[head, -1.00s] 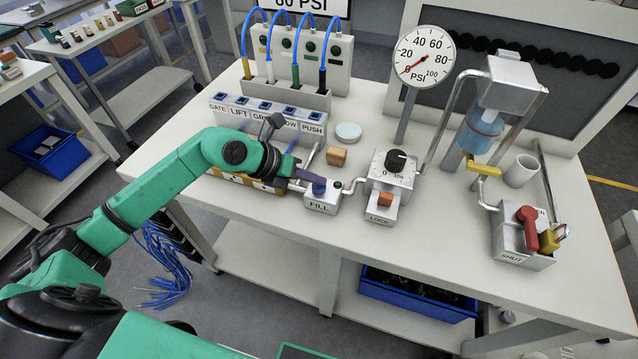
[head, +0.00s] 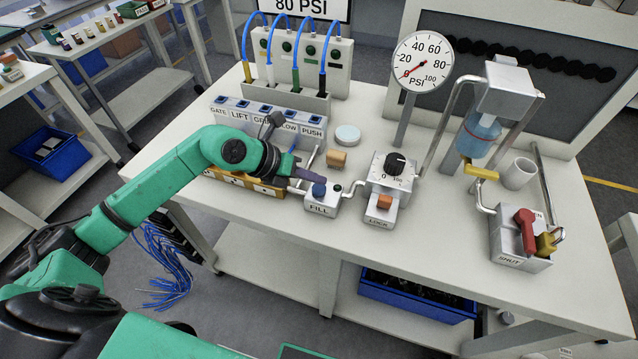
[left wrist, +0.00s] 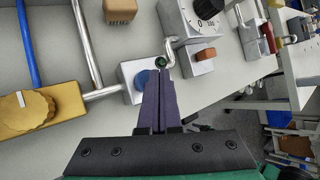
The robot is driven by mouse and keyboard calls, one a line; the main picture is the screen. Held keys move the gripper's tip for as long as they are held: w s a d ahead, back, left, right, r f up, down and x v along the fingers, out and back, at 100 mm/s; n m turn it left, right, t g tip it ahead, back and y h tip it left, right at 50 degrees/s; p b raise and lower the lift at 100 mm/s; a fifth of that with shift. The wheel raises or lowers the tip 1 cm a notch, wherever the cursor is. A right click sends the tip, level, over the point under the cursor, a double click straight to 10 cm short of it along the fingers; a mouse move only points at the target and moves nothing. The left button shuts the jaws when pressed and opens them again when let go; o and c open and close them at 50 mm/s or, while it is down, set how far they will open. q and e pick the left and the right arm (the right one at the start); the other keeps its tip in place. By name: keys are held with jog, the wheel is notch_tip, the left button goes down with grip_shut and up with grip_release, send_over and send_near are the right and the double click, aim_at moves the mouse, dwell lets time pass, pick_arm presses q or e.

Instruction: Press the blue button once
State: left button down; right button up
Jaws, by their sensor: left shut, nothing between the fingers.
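The blue button (head: 319,189) sits on top of a small metal box labelled FILL (head: 321,207) near the front of the bench. My left gripper (head: 322,179) is shut and empty, its purple fingers reaching in from the left with the tips just above or behind the button. In the left wrist view the blue button (left wrist: 142,78) shows partly at the left edge of my shut fingers (left wrist: 160,76), which cover part of it. I cannot tell whether the fingertips touch it. My right gripper is not in view.
Right of the button stand a box with a black dial (head: 395,162) and an orange LOCK switch (head: 384,201). A pressure gauge (head: 423,60) reads near zero. A yellow valve block (head: 250,184) lies under my left arm. A red SHUT lever (head: 525,228) is far right.

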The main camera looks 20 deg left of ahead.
aim_at(315, 190)
pick_arm(q)
notch_tip(315, 190, up, 5)
jog(key=p, duration=0.3)
jog(key=shift+r+p, duration=0.1)
jog(key=shift+p, duration=0.25)
dwell(0.7)
